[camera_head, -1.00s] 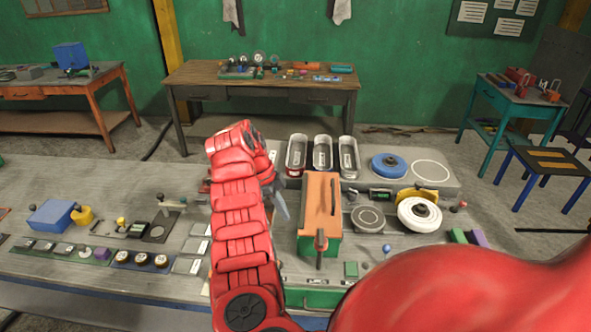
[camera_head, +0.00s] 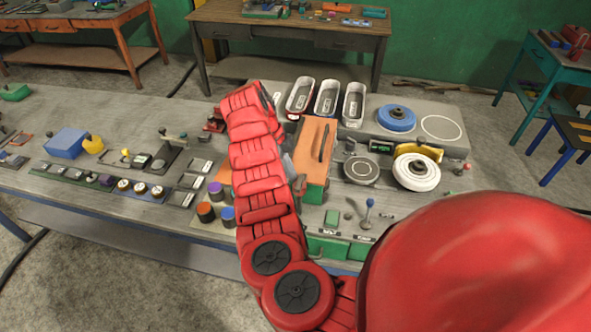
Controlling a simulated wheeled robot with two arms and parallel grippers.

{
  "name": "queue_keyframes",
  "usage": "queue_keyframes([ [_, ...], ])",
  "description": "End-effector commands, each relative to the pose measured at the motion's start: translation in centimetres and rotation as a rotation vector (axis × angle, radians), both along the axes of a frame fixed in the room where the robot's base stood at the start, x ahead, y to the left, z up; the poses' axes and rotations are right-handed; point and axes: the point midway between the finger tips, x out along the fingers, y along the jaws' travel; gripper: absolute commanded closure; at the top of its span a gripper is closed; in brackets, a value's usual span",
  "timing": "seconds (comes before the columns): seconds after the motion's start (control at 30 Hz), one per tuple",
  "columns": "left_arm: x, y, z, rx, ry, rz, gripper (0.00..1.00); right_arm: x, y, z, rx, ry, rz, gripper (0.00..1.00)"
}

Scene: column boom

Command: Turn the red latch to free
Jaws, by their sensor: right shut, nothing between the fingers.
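My right arm rises in red links from the bottom of the head view and bends over the bench. My right gripper (camera_head: 288,167) shows only as a grey sliver between the arm and the orange-topped green box (camera_head: 317,140). It is shut and empty; its fingertips are mostly hidden by the arm. A small red piece (camera_head: 212,123) sits on the bench just left of the arm. I cannot tell whether it is the red latch, or which way it is turned. No other latch shows clearly. My left gripper is out of view.
Three oval trays (camera_head: 327,98) stand behind the box. A blue disc (camera_head: 396,118) and a white wheel (camera_head: 416,172) are to the right. Capped cylinders (camera_head: 206,212) stand left of the arm, and a blue box (camera_head: 67,142) farther left. My red shoulder covers the lower right.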

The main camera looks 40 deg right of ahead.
Motion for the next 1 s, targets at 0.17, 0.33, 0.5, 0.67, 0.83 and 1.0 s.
queue_keyframes([
  [0.17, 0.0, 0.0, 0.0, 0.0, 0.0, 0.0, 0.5, 0.0, 0.0, 0.0, 0.0, 0.0, 0.0, 1.0],
  [0.33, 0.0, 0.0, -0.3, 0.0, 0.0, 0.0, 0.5, 0.0, -0.1, -0.1, 0.001, -0.002, -0.011, 1.0],
  [0.5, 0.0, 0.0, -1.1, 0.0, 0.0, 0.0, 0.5, 0.0, -0.2, -0.2, 0.002, -0.002, -0.048, 1.0],
  [0.67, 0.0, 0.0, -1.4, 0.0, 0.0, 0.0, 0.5, -0.1, -0.4, -0.1, 0.0, 0.0, -0.069, 1.0],
  [0.83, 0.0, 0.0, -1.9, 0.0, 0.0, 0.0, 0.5, -0.1, -0.5, -0.1, 0.001, -0.001, -0.097, 1.0],
  [1.0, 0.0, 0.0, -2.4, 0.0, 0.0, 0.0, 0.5, 0.0, -0.6, -0.1, 0.0, -0.004, -0.127, 1.0],
])
